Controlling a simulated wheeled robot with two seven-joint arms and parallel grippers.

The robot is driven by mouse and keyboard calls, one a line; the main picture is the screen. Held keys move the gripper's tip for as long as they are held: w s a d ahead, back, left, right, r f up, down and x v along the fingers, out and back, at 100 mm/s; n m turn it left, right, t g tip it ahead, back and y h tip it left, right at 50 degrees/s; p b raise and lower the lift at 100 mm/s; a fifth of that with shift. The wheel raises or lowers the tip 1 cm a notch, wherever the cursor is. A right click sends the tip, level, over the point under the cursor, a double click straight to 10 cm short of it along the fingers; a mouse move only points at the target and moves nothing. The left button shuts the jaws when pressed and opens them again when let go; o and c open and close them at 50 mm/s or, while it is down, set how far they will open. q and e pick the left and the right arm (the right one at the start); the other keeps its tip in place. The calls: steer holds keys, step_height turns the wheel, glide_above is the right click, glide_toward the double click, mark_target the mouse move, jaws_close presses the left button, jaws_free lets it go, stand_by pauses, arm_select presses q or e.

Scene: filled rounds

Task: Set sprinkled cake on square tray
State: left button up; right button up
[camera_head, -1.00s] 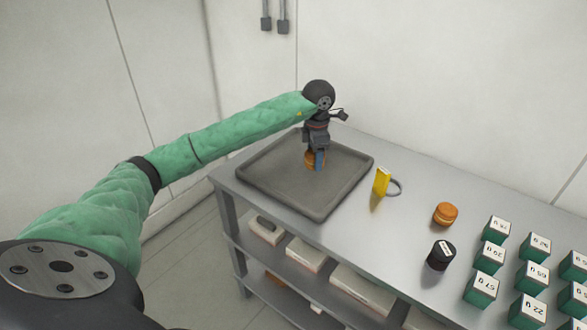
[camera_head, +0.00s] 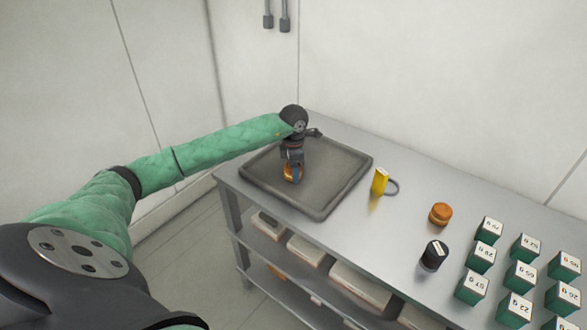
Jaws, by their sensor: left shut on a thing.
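The square tray (camera_head: 326,206) is dark grey with a raised rim and lies on the left end of the metal table. My left gripper (camera_head: 292,177) points down over the tray's left part. It is shut on a small round orange-brown cake (camera_head: 288,174), which the fingers partly cover. The cake is low over the tray floor; I cannot tell whether it touches it. Sprinkles cannot be made out at this size. My right gripper is not in view.
A yellow mug-like thing (camera_head: 379,181) with a grey handle stands right of the tray. Another orange-brown round (camera_head: 440,214), a black labelled jar (camera_head: 434,255) and several green labelled boxes (camera_head: 472,287) stand further right. Most of the tray floor is bare.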

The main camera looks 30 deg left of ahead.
arm_select(q)
steer(key=shift+f, duration=0.55)
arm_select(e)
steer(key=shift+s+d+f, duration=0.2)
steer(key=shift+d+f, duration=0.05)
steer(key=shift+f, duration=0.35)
arm_select(q)
steer(key=shift+f, duration=0.1)
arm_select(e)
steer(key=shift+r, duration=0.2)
arm_select(q)
steer(key=o, duration=0.7)
